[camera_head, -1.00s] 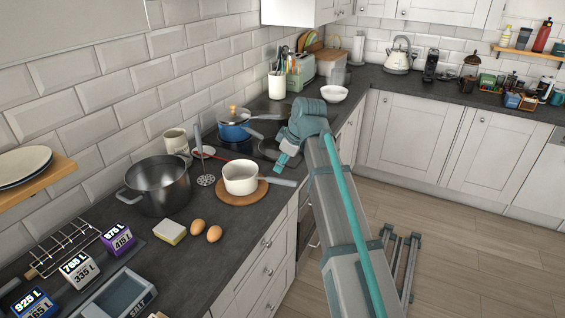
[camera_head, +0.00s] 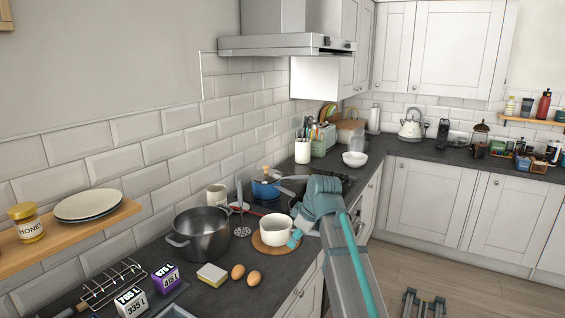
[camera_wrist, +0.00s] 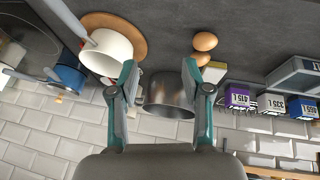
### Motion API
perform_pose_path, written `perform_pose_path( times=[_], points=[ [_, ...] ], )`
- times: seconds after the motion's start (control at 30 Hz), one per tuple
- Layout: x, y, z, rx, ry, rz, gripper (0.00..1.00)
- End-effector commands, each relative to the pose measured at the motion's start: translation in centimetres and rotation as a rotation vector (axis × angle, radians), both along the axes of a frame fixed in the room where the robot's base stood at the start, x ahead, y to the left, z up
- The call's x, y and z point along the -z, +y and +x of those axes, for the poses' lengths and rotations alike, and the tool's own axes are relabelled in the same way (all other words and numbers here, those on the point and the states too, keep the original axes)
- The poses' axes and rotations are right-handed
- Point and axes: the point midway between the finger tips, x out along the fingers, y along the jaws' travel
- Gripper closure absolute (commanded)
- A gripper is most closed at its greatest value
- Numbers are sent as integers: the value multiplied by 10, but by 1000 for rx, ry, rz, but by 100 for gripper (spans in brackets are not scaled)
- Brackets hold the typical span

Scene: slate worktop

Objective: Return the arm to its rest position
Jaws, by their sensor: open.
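My gripper (camera_wrist: 158,72) is open in the wrist view, with its two teal fingers apart. Nothing is held between them; the dark pot shows beyond. In the head view my gripper (camera_head: 297,232) is at the end of my arm, overlapping the right side of the white saucepan. Whether it touches the pan's handle cannot be told there, but the wrist view shows the fingers clear of the white saucepan (camera_wrist: 108,48).
The counter holds a dark pot (camera_head: 201,236), a white saucepan (camera_head: 272,230) on a round board, a blue pan (camera_head: 265,188), eggs (camera_head: 254,277) and a sponge (camera_head: 211,275). A range hood (camera_head: 285,45) hangs above. Open floor (camera_head: 480,285) lies right.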

Motion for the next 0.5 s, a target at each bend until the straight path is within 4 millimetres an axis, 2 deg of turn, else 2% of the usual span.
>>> perform_pose_path(
  times=[0.17,0.23,0.5],
  points=[
    [-1,-3,4,155,8,51,52],
    [4,-6,1,219,13,69,52],
    [75,-18,-10,407,97,95,52]
  ],
)
